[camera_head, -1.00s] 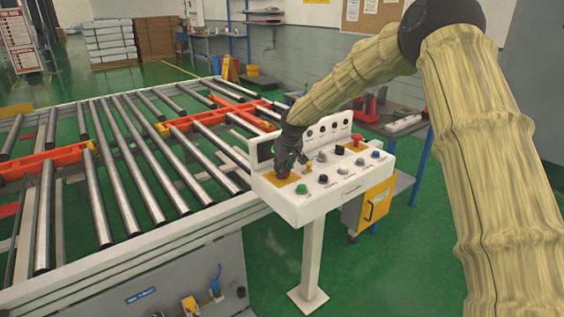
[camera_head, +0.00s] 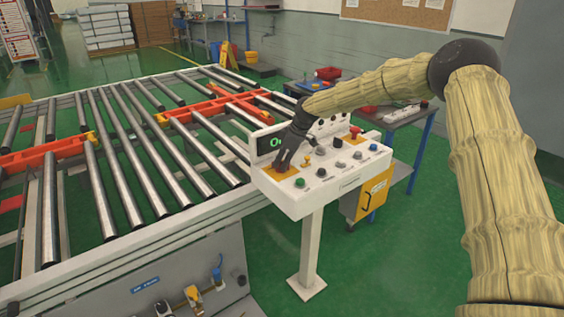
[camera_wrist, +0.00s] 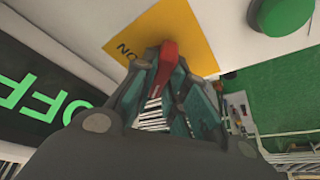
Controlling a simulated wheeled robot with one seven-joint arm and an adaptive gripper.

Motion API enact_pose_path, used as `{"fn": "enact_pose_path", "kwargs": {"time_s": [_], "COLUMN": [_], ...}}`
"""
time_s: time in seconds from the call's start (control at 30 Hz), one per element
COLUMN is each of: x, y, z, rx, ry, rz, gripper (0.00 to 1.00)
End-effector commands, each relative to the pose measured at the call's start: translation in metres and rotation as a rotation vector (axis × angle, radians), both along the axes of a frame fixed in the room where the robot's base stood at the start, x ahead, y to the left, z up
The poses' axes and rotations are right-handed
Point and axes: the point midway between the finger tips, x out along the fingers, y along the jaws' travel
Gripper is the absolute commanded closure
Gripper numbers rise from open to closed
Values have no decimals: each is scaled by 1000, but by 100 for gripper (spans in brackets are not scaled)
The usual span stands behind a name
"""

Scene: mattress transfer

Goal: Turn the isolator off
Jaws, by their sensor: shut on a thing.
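The white control panel (camera_head: 312,198) stands on a post at the end of the roller conveyor. The isolator's red handle (camera_wrist: 168,58) sits on a yellow plate (camera_wrist: 190,28) marked "ON" in the wrist view. My gripper (camera_head: 281,168) is at the panel's left corner, over the yellow plate, and its fingers hide the handle in the head view. In the wrist view my gripper (camera_wrist: 165,75) is shut on the red handle. A black display (camera_wrist: 45,85) beside it reads "OFF" in green letters, upside down in this view; the head view shows part of this display (camera_head: 266,143) lit.
A green button (camera_head: 300,183) is close to the isolator, with several other knobs and buttons along the panel. The roller conveyor (camera_head: 110,170) fills the left. A workbench (camera_head: 405,115) stands behind the panel. Green floor is open at the right.

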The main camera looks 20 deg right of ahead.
Motion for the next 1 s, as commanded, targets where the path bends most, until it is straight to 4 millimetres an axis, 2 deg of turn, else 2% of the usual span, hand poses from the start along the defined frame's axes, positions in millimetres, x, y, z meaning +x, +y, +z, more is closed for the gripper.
{"fn": "enact_pose_path", "kwargs": {"time_s": [0.33, 0.83, 0.87, 0.9, 0.97, 1.0], "x": [1, 1, 1, 1, 1, 1], "y": [-1, -1, -2, -1, -1, -1], "z": [0, 0, 0, 0, 0, 0], "rx": [-1, -2, -2, -2, -2, -1], "ry": [0, -2, -1, -1, -1, -1], "rz": [118, 134, 133, 133, 133, 134], "gripper": [100, 100, 80, 73, 64, 64]}}
